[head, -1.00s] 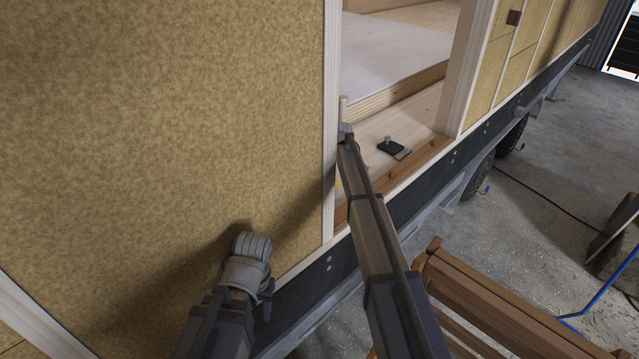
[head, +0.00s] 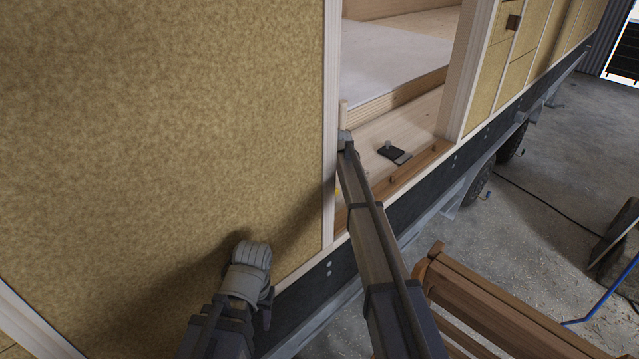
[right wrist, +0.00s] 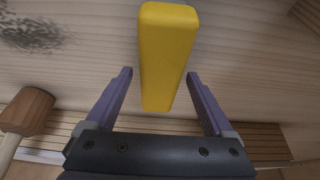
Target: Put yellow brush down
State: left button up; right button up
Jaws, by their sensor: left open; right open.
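The yellow brush (right wrist: 168,52) shows in the right wrist view as a thick yellow handle over pale wood. Its near end lies between the two purple fingers of my right gripper (right wrist: 158,75), which is open, with a gap on each side. I cannot tell whether the brush rests fully on the wood, and its bristles are not clear. In the head view my right arm reaches to the doorway and its gripper is mostly hidden by the door post. My left gripper (head: 250,262) is in front of the tan wall panel, its fingers hard to make out.
A wooden mallet (right wrist: 25,112) is at the left of the right wrist view. A small black tool (head: 391,152) lies on the wooden sill (head: 415,128) in the doorway. A brown wooden bench (head: 490,300) stands at lower right. The upright door post (head: 331,120) is close beside my right arm.

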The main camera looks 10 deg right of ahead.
jog(key=shift+p+v, duration=0.75)
jog(key=shift+v, duration=0.1)
jog(key=p+v, duration=1)
jog(key=shift+s+r, duration=0.15)
jog(key=shift+r, duration=0.15)
